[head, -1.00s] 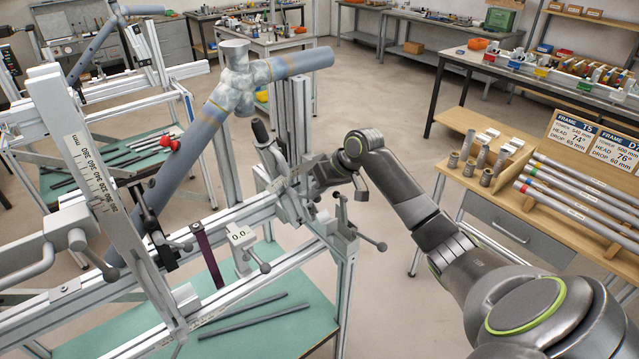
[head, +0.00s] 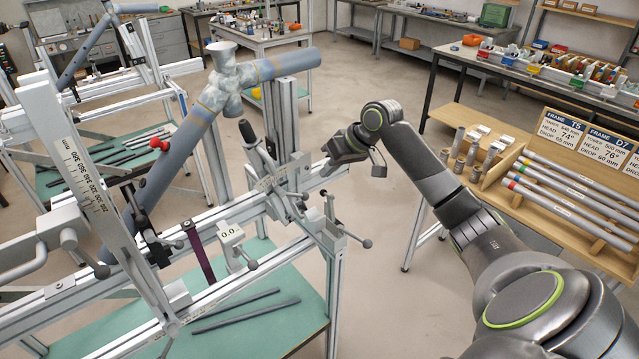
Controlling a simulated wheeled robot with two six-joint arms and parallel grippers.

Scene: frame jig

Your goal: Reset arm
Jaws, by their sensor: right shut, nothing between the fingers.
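My right arm comes in from the lower right. Its dark right gripper (head: 329,164) is shut and empty, just right of the clamp end of the metal frame jig (head: 285,250). Whether it touches the jig's clamp parts cannot be told from this angle. The jig holds a blue-grey tube frame (head: 180,150) with a mottled grey joint and an open collar at its top. My left gripper is not in view.
A wooden bench (head: 480,185) at the right holds grey tubes, small fittings and frame signs. Two dark rods (head: 245,310) lie on the jig's green lower shelf. Clear floor (head: 385,220) lies between jig and bench. Lever handles (head: 365,243) stick out from the jig.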

